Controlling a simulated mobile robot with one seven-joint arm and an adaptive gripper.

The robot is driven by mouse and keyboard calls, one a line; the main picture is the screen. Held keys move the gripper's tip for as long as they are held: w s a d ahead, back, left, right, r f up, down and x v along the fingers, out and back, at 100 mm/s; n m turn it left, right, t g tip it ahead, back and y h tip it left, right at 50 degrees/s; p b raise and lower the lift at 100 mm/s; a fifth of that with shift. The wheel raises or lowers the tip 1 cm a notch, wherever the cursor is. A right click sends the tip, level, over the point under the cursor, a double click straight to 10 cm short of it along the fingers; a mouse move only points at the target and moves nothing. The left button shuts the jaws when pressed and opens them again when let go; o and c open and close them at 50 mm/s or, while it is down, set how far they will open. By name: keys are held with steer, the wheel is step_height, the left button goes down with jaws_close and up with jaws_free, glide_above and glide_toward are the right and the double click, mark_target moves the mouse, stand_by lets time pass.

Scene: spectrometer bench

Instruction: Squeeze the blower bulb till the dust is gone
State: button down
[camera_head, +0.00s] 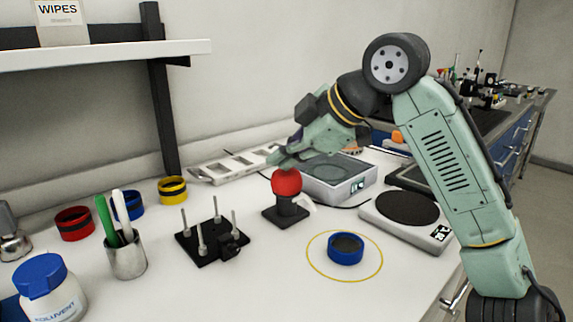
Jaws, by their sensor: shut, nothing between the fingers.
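The red blower bulb (286,182) sits on a black stand (285,212) near the middle of the bench. A pale nozzle (306,201) shows at the stand's right side. My gripper (278,160) is shut and empty, directly above and behind the bulb's top in the picture. I cannot tell whether its tips touch the bulb. A blue ring-shaped holder with a dark grey top (346,248) stands inside a yellow circle (312,266) drawn on the bench, in front and right of the bulb. Dust on it is too small to tell.
A black plate with upright posts (210,249) stands left of the bulb. A scale-like device (408,217) and a grey instrument (340,180) stand to the right and behind. A pen cup (126,258) and solvent jar (50,292) are at left. The front bench middle is clear.

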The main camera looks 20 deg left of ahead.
mark_target(285, 173)
steer(key=shift+r+p, duration=1.25)
steer(key=shift+p, duration=0.05)
step_height(285, 173, up, 5)
steer(key=p, duration=0.5)
stand_by(0.4)
